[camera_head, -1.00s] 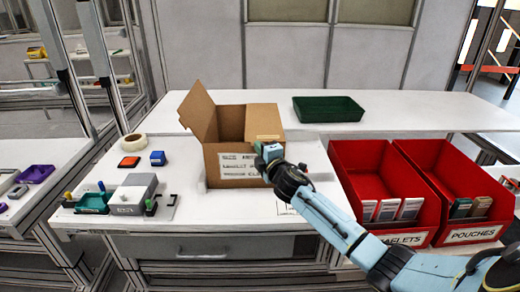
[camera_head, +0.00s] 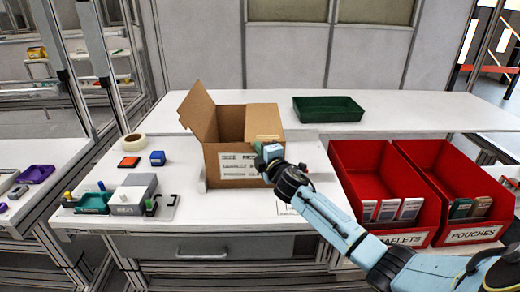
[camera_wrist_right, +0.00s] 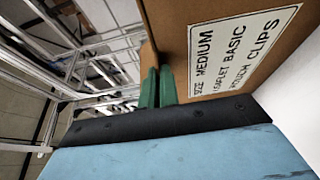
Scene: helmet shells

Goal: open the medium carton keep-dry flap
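The medium carton (camera_head: 228,165) is a brown box on the white worktop, with a white label on its front. Its left flap (camera_head: 198,112) stands up and leans outward. Another brown panel (camera_head: 262,118) shows at its top right; I cannot tell its exact angle. My right gripper (camera_head: 268,150) is at the carton's upper front right corner. In the right wrist view its green fingers (camera_wrist_right: 158,86) are close together beside the carton's labelled face (camera_wrist_right: 215,25). Whether cardboard is between them is unclear. My left gripper is out of view.
Two red bins (camera_head: 349,160) with packets stand to the right of the carton. A green tray (camera_head: 328,108) lies behind. A tape roll (camera_head: 133,142), small orange and blue items, and a grey fixture (camera_head: 133,190) are to the left.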

